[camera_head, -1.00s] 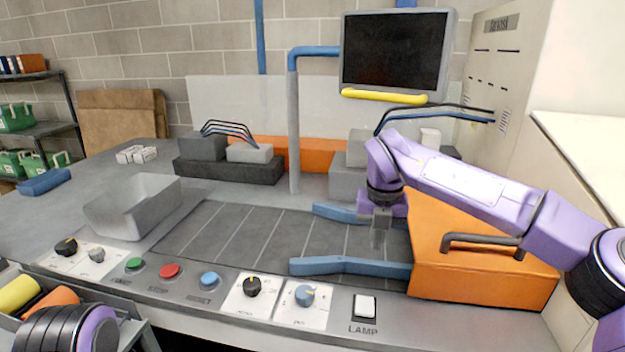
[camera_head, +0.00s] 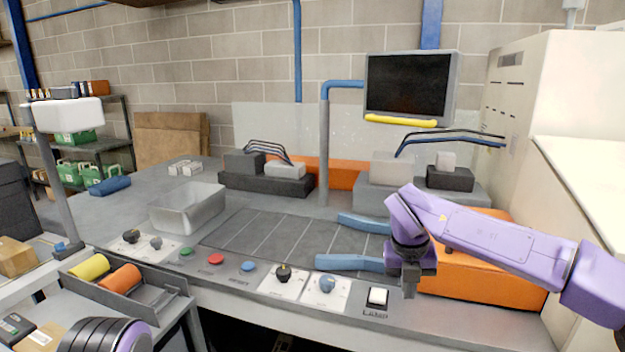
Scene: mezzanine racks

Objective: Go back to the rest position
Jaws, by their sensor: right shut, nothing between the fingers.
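My right gripper (camera_head: 409,288) is at the end of the purple arm that comes in from the right. It points down, shut and empty, in front of the orange box (camera_head: 470,272) at the bench's front right. The lamp switch (camera_head: 377,296) is on the front panel just left of the gripper, apart from it in the picture. Of my left arm only a black and purple joint shows at the bottom left; its gripper is out of view.
Blue guide rails (camera_head: 350,263) lie left of the right gripper. A grey bin (camera_head: 188,212) stands on the bench (camera_head: 140,210). A monitor (camera_head: 408,85) hangs behind. A tray with yellow and orange rolls (camera_head: 118,276) is at the lower left. A tall cream cabinet (camera_head: 517,120) bounds the right.

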